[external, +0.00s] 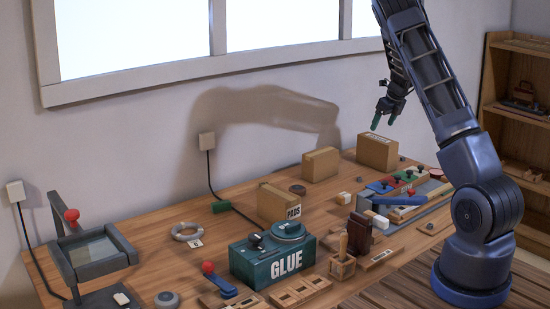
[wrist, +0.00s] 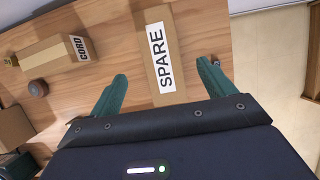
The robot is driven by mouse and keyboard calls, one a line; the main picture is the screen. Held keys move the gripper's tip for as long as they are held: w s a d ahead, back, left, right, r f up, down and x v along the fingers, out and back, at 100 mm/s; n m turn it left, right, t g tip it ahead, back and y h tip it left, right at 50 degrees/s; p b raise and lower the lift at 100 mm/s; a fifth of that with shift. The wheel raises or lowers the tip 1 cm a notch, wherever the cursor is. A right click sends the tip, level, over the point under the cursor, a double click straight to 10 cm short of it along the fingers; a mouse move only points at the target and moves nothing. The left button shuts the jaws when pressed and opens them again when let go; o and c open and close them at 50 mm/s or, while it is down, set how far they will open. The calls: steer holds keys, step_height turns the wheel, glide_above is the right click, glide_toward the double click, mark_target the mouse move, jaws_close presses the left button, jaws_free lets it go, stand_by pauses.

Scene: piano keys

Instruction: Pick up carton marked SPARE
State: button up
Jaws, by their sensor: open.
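The carton marked SPARE (wrist: 161,58) is a brown cardboard box with a white label on top. In the wrist view it lies at the top centre, its label running between my two green fingertips. In the external view it appears to be the rear-right carton (external: 377,153) on the bench, where its wording is too small to read. My gripper (external: 383,122) is open and empty, pointing down above that carton. In the wrist view my gripper (wrist: 162,82) has a finger on each side of the carton's line, apart from it. The carton's near end is hidden by my gripper body.
A carton marked CORD (wrist: 60,55) stands left of SPARE, with a dark round object (wrist: 37,87) near it. A PADS carton (external: 278,205), a green GLUE box (external: 272,262) and a coloured lever panel (external: 400,186) are also on the bench. The wall is behind.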

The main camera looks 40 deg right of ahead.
mark_target(379, 138)
steer(key=x, duration=0.4)
steer(key=shift+f, duration=0.2)
steer(key=shift+s+x, duration=0.15)
steer(key=shift+x, duration=1.15)
steer(key=shift+s+x, duration=0.15)
steer(key=shift+x, duration=1.2)
steer(key=shift+f, duration=0.35)
steer(key=shift+d, duration=0.1)
steer(key=c, duration=1.3)
